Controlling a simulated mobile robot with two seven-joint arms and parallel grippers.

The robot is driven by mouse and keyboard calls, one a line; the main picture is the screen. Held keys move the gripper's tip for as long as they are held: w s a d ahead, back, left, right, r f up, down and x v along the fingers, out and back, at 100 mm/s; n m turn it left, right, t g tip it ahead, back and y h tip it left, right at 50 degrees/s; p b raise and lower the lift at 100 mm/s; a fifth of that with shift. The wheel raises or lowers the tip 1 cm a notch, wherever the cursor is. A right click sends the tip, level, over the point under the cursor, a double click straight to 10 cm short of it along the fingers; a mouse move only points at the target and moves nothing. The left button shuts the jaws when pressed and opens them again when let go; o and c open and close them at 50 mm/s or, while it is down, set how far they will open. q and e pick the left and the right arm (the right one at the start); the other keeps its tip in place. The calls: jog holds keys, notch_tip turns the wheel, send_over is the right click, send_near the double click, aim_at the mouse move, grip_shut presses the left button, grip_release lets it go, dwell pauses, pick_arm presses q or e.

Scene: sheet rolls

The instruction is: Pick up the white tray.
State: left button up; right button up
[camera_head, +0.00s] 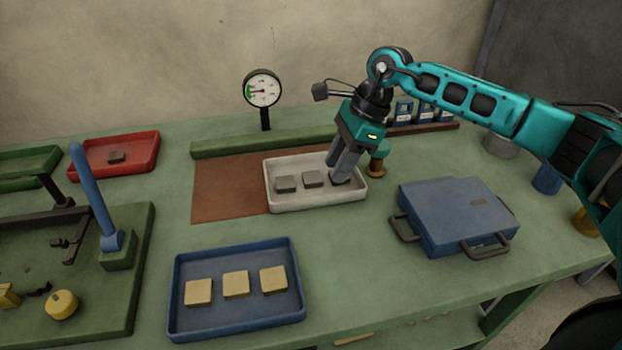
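The white tray (285,206) stands on the brown mat near the middle of the green table. Grey square blocks (285,184) lie in a row in it; the rightmost is partly hidden by my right gripper. My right gripper (341,176) comes down from above at the tray's right part, fingers pointing down and close together. I cannot tell whether they touch the block or the tray, or whether they are shut on anything. My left gripper is not in view.
A blue tray (238,326) with yellow blocks is in front. A blue case (452,209) with handles lies at right. A red tray (88,164) is back left. A dial gauge (262,89) stands behind the brown mat (228,188). A blue lever (92,195) rises at left.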

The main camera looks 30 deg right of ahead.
aim_at(324, 196)
jog(key=x, duration=0.8)
jog(key=shift+w+d+f, duration=0.15)
jog(key=shift+f, duration=0.1)
grip_shut()
jog(key=shift+r, duration=0.1)
